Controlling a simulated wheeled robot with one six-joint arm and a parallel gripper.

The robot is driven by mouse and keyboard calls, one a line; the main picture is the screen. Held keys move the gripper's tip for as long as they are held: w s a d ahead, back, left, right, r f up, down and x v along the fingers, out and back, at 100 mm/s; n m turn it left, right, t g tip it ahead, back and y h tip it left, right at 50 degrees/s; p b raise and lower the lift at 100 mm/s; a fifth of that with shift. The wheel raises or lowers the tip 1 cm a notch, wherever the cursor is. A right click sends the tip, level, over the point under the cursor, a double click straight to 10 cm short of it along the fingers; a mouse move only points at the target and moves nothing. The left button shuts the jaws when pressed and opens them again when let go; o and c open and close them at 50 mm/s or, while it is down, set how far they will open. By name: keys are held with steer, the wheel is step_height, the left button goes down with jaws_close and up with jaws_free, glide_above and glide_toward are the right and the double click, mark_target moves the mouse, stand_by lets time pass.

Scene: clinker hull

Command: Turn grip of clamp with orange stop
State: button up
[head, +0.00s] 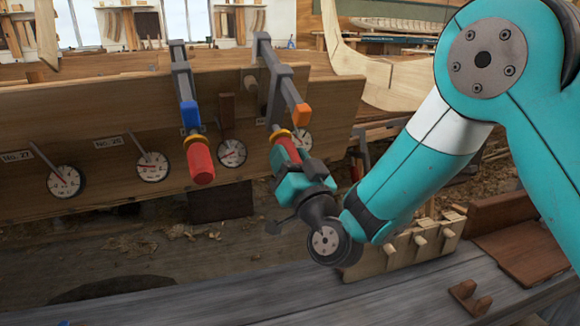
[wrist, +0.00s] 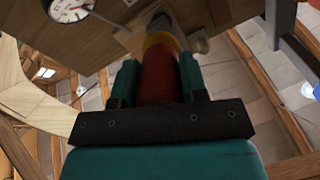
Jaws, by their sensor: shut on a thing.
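The clamp with the orange stop (head: 301,115) hangs on the wooden hull plank, right of centre in the head view. Its red grip (head: 289,148) points down toward me, with a yellow collar (head: 279,135) at its upper end. My gripper (head: 288,165) is shut around this grip from below. In the wrist view the red grip (wrist: 158,75) lies between the two teal fingers of my gripper (wrist: 158,80), with the yellow collar beyond them. The lower end of the grip is hidden by my gripper.
A second clamp with a blue stop (head: 190,115) and red grip (head: 200,160) hangs to the left. Several round dials (head: 152,167) with needles sit along the plank. A wooden rack with pegs (head: 405,247) stands right of my gripper on the grey bench (head: 250,300).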

steer(key=shift+f+m+y+b, duration=0.1)
steer(key=shift+m+y+b, duration=0.3)
steer(key=shift+m+b, duration=1.35)
steer(key=shift+m, duration=0.35)
steer(key=o, duration=0.9)
